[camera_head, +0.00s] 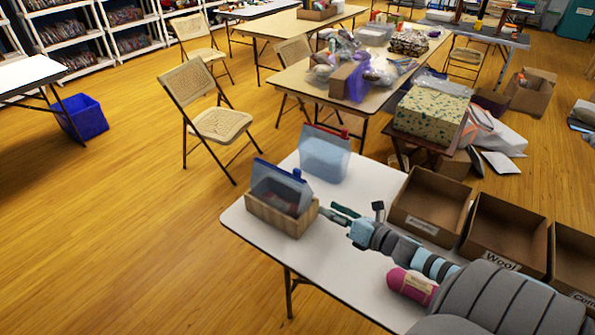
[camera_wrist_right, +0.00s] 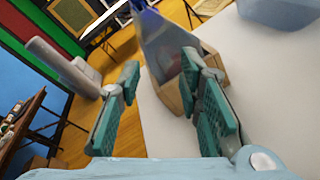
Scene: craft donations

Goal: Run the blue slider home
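A clear zip bag (camera_head: 281,186) with a blue top strip stands upright in a wooden holder (camera_head: 265,214) at the table's left end. The blue slider (camera_head: 297,173) sits near the right end of that strip. In the right wrist view the bag (camera_wrist_right: 167,45) and holder (camera_wrist_right: 207,70) lie beyond my fingers, with the blue slider (camera_wrist_right: 138,4) at the top edge. My right gripper (camera_head: 336,212) is just right of the holder. In the wrist view my right gripper (camera_wrist_right: 160,66) is open, with nothing visibly held. My left gripper is not identifiable.
A second bag (camera_head: 324,158) with a red slider (camera_head: 344,133) stands behind. Open cardboard boxes (camera_head: 428,205) line the table's right side, one labelled Wool (camera_head: 503,262). A magenta yarn ball (camera_head: 411,286) lies near my right arm. The white tabletop (camera_head: 340,270) is bare in front.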

